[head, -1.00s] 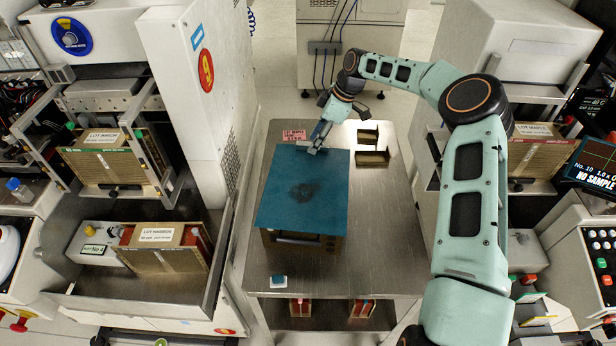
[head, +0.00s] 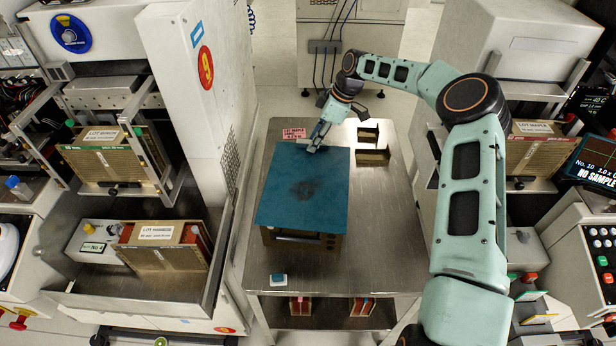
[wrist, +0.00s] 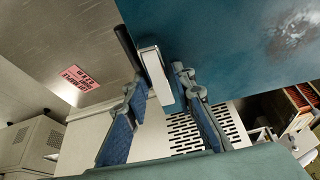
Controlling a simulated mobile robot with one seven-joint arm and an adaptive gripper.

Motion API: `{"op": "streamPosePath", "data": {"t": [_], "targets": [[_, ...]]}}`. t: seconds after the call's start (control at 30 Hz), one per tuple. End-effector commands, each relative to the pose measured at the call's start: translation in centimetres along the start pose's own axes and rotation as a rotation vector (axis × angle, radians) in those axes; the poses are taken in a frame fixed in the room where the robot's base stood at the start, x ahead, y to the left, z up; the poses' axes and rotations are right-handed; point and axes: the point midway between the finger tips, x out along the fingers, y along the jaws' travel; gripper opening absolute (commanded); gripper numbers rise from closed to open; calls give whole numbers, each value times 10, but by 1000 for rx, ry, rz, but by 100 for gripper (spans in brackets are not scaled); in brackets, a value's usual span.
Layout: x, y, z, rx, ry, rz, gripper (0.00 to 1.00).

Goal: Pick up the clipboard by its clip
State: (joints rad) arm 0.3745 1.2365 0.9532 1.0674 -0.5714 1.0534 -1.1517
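The clipboard (head: 275,205) is a flat blue-teal board with a dark smudge near its middle. It lies on top of a brown box (head: 330,241) on the steel cart. Its silver clip (wrist: 154,72) is at the far edge, and a dark bar lies beside it in the wrist view. My gripper (head: 316,139) is at that far edge. In the wrist view my gripper (wrist: 158,82) is open, with one blue-padded finger on each side of the clip. Small gaps seem to show between the fingers and the clip. Contact cannot be told for sure.
Small brown trays (head: 373,157) stand at the back right, and a pink label (head: 294,134) lies at the back left. A small blue-white item (head: 278,280) lies in front. Machines flank both sides.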

Motion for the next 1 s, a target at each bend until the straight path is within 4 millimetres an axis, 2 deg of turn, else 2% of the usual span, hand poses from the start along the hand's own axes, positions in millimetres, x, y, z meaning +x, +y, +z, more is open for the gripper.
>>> {"op": "streamPosePath", "data": {"t": [0.03, 0.2, 0.77, 0.97, 1.0], "targets": [[0, 0, 0, 0, 0, 0, 15], [0, 0, 0, 0, 0, 0, 0], [-6, 0, -3, 0, 2, 0, 0], [-35, 1, -15, -2, 0, 4, 0], [-40, -4, -13, -1, -1, 3, 0]]}}
